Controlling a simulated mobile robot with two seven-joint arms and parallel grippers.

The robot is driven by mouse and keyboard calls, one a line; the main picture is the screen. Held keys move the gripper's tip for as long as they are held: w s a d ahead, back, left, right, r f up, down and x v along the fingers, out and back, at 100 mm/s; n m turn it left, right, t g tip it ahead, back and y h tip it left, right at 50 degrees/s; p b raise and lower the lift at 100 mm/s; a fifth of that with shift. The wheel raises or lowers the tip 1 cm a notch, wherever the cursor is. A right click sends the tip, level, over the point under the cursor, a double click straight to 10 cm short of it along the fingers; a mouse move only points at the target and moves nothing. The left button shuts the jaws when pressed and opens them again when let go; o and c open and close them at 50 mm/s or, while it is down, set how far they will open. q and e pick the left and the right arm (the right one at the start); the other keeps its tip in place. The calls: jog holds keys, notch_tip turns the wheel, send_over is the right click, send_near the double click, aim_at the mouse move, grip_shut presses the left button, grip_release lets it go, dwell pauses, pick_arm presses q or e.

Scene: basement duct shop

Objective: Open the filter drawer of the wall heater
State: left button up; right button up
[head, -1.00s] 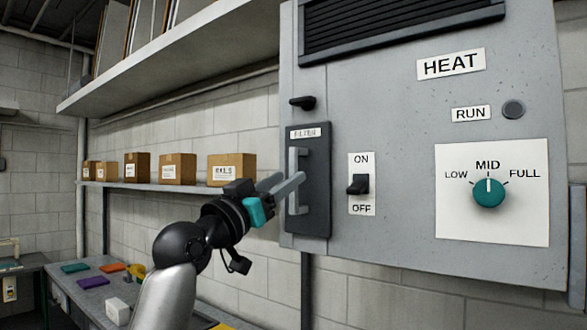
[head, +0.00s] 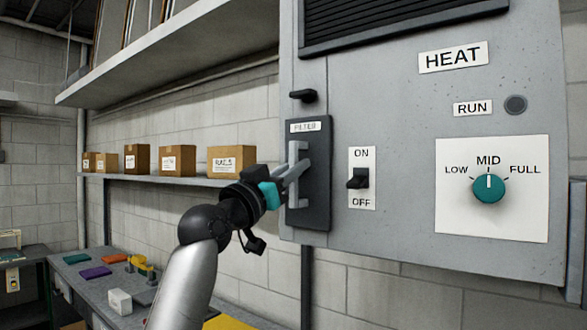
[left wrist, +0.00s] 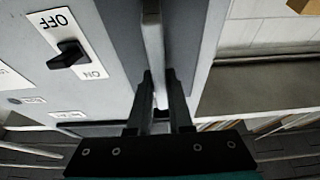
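The wall heater (head: 400,110) is a grey box on the block wall. Its filter drawer (head: 320,185) is a dark upright panel labelled FILTER at the heater's left side, and it looks shut. A light grey vertical bar handle (head: 297,202) stands on the drawer; it also shows in the left wrist view (left wrist: 153,40). My left gripper (head: 296,168) is at the handle's middle. In the left wrist view its two fingers (left wrist: 160,78) lie on either side of the bar and look apart; firm contact cannot be made out. My right gripper is out of view.
An ON/OFF switch (head: 358,179) sits just right of the drawer, and a teal dial (head: 488,188) further right. A dark knob (head: 303,96) juts out above the drawer. A shelf with boxes (head: 178,160) and a workbench (head: 95,287) are at left.

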pick_arm(q)
grip_shut()
dwell(0.8)
jog(key=shift+s+a, duration=0.1)
jog(key=shift+s, duration=0.05)
